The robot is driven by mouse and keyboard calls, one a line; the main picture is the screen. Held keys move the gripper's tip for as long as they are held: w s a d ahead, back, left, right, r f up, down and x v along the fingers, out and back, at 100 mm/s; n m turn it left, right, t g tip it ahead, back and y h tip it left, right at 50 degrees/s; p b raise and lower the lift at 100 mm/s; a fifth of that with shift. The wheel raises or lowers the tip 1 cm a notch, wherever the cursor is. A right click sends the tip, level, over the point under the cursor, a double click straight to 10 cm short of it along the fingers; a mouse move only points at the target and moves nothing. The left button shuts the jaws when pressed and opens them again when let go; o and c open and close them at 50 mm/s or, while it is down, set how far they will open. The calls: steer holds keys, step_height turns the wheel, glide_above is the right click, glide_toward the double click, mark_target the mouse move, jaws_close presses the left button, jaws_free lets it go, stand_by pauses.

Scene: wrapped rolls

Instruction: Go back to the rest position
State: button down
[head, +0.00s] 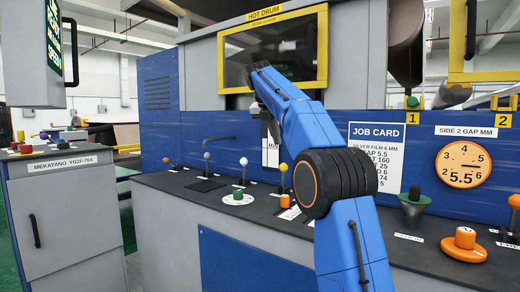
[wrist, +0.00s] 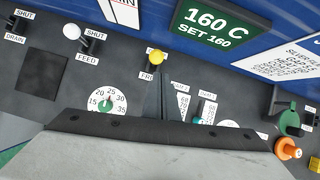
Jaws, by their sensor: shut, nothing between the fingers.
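My blue arm rises from the lower right in the head view and bends at a black ribbed joint. Its far end reaches forward over the control console (head: 150,185), in front of the framed window. My gripper (head: 270,128) is at that end, small and partly hidden behind the blue link. It is shut and holds nothing. It appears raised above the console, apart from the knobs and levers. In the wrist view the console (wrist: 135,75) shows below, with a dial (wrist: 107,101) and a yellow-knobbed lever (wrist: 156,57).
The head view shows a white-knobbed lever (head: 243,162), a green knob (head: 238,195), an orange knob (head: 465,238) and a dark funnel-shaped control (head: 412,209). The job card (head: 377,150) is on the blue panel behind. A grey cabinet (head: 65,205) stands left, across a gap.

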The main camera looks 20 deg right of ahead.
steer(key=shift+s, duration=0.1)
steer(key=s+a+f+m+y, duration=0.15)
steer(key=s+f+m, duration=0.25)
steer(key=s, duration=0.4)
steer(key=s+a+f+m, duration=0.3)
steer(key=s+f+m, duration=0.15)
steer(key=s, duration=0.45)
steer(key=s+a+f+m+y, duration=0.1)
steer(key=s+a+f+m, duration=0.25)
steer(key=s, duration=0.45)
steer(key=s+a+f+m+y, duration=0.1)
steer(key=s+a+f+m, duration=0.1)
steer(key=s+f+m, duration=0.5)
steer(key=s+a+f+m+t+y, duration=0.1)
steer(key=s+f+m, duration=0.6)
steer(key=s+f, duration=1.2)
steer(key=shift+a+f+m, duration=0.3)
steer(key=shift+a+f, duration=0.35)
steer(key=shift+a, duration=0.2)
steer(key=shift+d, duration=0.1)
